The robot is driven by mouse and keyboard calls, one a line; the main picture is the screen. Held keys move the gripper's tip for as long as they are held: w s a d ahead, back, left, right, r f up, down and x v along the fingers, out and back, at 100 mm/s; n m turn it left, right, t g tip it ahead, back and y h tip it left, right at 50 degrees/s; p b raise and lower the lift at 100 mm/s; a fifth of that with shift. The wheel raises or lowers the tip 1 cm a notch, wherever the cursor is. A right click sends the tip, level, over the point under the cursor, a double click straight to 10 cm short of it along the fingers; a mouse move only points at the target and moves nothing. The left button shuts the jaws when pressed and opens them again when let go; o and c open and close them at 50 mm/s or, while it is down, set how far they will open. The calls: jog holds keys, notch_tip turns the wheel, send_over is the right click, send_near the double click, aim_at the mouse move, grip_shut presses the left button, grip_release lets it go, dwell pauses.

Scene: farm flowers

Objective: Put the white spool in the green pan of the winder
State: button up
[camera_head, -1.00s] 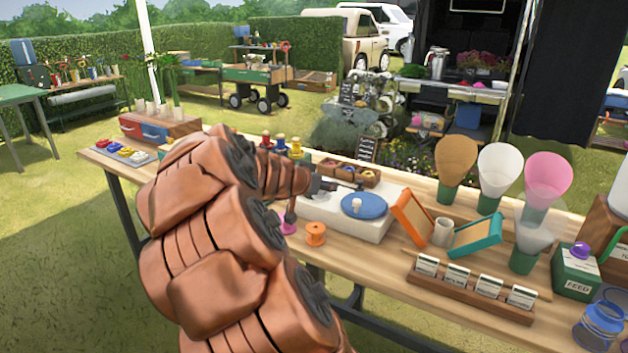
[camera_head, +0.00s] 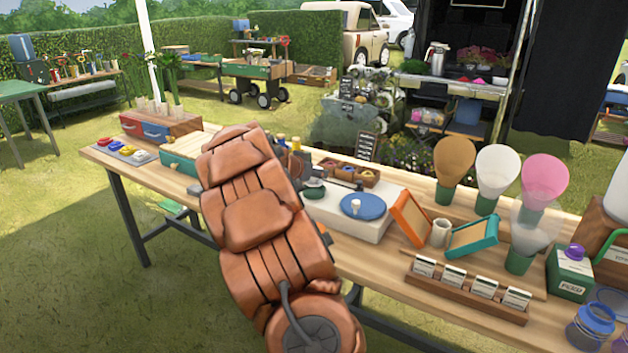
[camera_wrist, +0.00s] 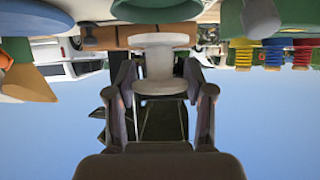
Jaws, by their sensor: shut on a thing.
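The white spool (camera_wrist: 158,65) is between the two fingers of my gripper (camera_wrist: 160,78) in the wrist view, which looks upside down. The fingers are shut on it, and it is clear of any surface I can see. The winder (camera_head: 345,225) is a pale slab on the table with a blue pan (camera_head: 376,208) and a green pan (camera_head: 313,193). In the wrist view, the green pan (camera_wrist: 155,8) lies just beyond the spool. In the head view, my arm hides most of the gripper and the spool, close beside the green pan.
A wooden tray (camera_head: 350,172) stands behind the winder. An orange-framed panel (camera_head: 411,220), a white cup (camera_head: 440,232) and a teal-framed panel (camera_head: 473,236) stand to its right. Spools in yellow, blue and red (camera_wrist: 273,54) stand on the right in the wrist view.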

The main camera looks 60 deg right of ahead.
aim_at(314, 181)
jog(key=shift+f, duration=1.6)
jog(key=shift+f, duration=0.15)
jog(key=o, duration=1.1)
jog(key=shift+c, duration=0.2)
